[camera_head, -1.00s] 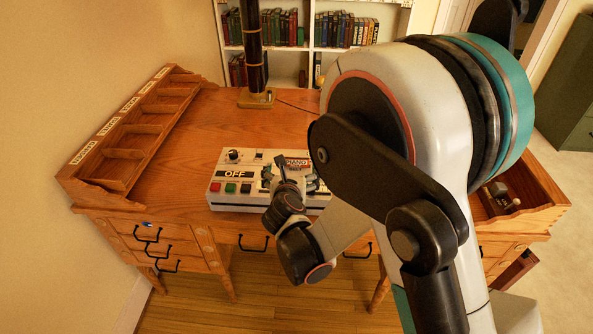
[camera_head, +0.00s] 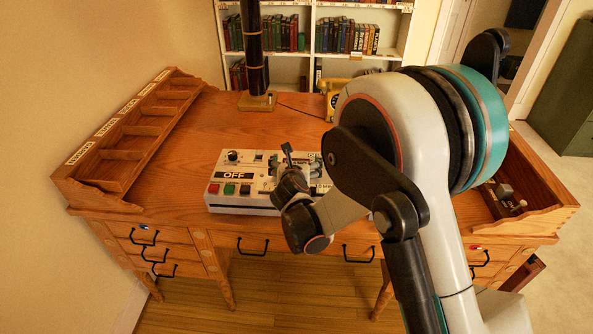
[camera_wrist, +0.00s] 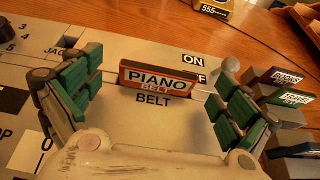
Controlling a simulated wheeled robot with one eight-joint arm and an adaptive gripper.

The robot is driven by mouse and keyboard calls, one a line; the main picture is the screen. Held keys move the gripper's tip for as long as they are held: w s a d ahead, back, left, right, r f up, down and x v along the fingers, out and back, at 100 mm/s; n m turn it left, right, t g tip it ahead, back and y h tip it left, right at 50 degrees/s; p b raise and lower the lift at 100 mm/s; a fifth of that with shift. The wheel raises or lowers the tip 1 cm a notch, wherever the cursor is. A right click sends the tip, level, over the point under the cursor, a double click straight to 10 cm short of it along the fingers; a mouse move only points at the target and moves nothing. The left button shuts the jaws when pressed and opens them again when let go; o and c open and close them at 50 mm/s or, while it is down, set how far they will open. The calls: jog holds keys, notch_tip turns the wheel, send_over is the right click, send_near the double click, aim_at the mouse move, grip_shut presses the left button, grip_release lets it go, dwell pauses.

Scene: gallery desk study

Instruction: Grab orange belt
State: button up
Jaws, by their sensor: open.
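In the head view, my gripper (camera_head: 287,160) is over the right half of the console (camera_head: 236,204), and the orange belt cannot be made out there.
Two other labelled cartridges, one purple (camera_wrist: 276,77) and one green (camera_wrist: 289,98), are close by my right finger. A yellow telephone (camera_head: 329,101) stands behind. A tall black post (camera_head: 253,60) rises at the back. The wooden desk (camera_head: 170,170) is clear left of the console.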

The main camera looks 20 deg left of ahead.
jog(key=c, duration=1.1)
jog(key=shift+r, duration=0.15)
